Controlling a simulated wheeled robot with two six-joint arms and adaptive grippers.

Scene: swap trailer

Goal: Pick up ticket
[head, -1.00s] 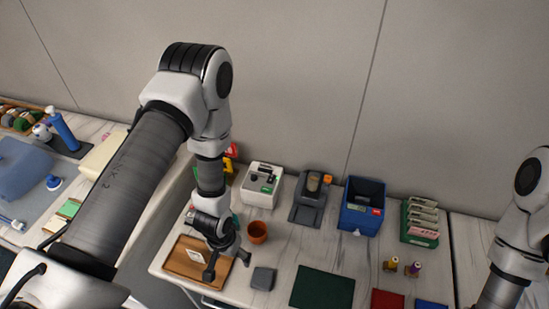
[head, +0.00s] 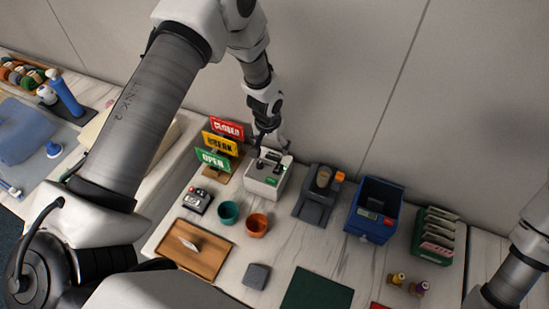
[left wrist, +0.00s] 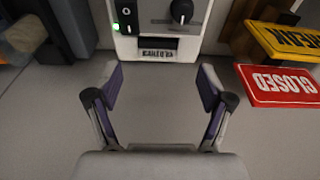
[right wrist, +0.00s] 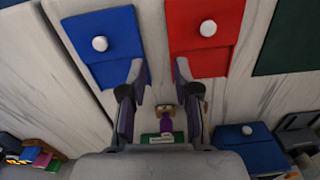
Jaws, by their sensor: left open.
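No ticket can be made out for certain. A small white piece (head: 188,244) lies on the brown wooden tray (head: 212,262) in the head view; I cannot tell if it is a ticket.
OPEN, BREAK and CLOSED signs (head: 220,145) stand left of the machine. A teal cup (head: 228,212) and an orange cup (head: 257,225) stand in front. A grey device (head: 318,195) and a blue bin (head: 374,210) stand to the right.

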